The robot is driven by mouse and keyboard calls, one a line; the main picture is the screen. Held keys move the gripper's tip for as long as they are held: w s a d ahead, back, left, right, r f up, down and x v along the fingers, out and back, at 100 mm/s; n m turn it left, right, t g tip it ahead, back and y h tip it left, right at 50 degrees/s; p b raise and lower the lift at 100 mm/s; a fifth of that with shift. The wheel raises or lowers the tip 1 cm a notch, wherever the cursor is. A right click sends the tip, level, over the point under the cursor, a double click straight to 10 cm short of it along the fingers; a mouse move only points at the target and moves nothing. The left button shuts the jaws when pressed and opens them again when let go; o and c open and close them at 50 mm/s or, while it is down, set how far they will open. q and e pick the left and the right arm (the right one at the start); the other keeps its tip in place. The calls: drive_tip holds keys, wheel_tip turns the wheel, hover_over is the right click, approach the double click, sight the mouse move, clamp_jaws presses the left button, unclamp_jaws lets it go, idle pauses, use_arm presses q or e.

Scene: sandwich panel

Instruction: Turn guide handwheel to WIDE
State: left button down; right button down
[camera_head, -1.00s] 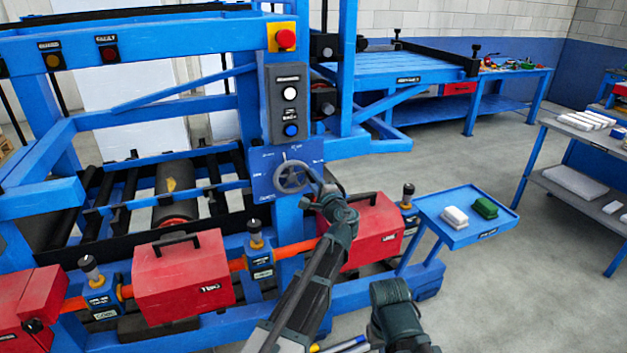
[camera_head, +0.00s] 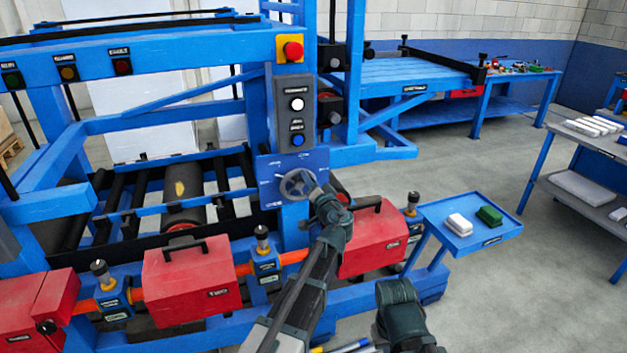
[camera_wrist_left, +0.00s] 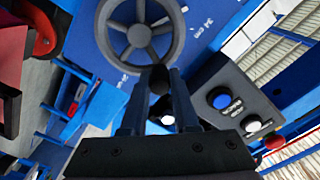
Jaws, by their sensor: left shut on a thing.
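The guide handwheel (camera_head: 293,185) is a grey spoked wheel on a blue marked plate (camera_head: 268,170) on the machine's front post. It also shows at the top of the left wrist view (camera_wrist_left: 140,35). My left gripper (camera_head: 313,183) is at the wheel's right side. In the left wrist view my left gripper (camera_wrist_left: 158,88) is shut on the wheel's black knob (camera_wrist_left: 158,78), at the rim's near side. The gripper and wrist cover part of the wheel in the head view. My right gripper is not in view.
A control box (camera_head: 295,112) with buttons hangs just above the handwheel. Red boxes (camera_head: 192,280) line the machine's lower front, one below and right of the wheel. A blue tray (camera_head: 463,238) stands to the right. Open floor lies beyond it.

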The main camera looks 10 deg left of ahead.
use_arm(q)
drive_tip(key=shift+s+a+r+n, duration=0.1)
drive_tip(key=shift+s+a+n, duration=0.25)
drive_tip(key=shift+n, duration=0.65)
drive_tip(key=shift+s+a+r+n, duration=0.1)
drive_tip(key=shift+s+a+n, duration=0.25)
drive_tip(key=shift+n, duration=0.65)
drive_tip(key=shift+w+a, duration=0.1)
drive_tip(key=c, duration=0.7)
unclamp_jaws()
drive_tip(key=v, duration=1.3)
drive_tip(key=shift+s+d, duration=0.25)
drive_tip(key=shift+s, duration=0.05)
